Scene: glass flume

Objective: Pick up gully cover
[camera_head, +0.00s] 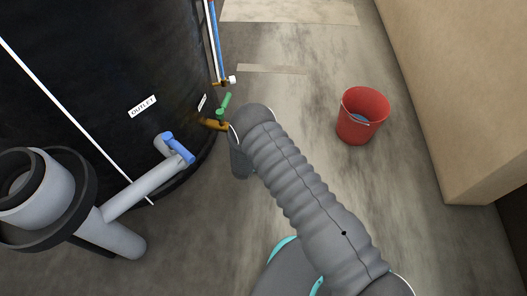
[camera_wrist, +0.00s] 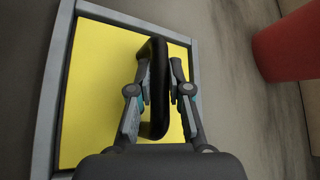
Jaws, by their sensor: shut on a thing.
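The gully cover (camera_wrist: 98,85) is a flat yellow plate with a black bar handle (camera_wrist: 158,110) standing on it, in the wrist view. A grey frame (camera_wrist: 52,100) surrounds the plate along its left, top and right edges. My gripper (camera_wrist: 160,78) is shut on the black handle, with one finger on each side of it. I cannot tell whether the plate sits in the frame or is lifted a little. The lower part of the plate is hidden by my gripper. In the head view my arm hides the gripper and the cover.
A red bucket (camera_head: 356,128) stands right of my arm; it also shows in the wrist view (camera_wrist: 290,45). A large black tank (camera_head: 100,60) with an outlet pipe (camera_head: 140,190) and valves fills the left. A beige block (camera_head: 455,90) is at the right. The floor between is clear.

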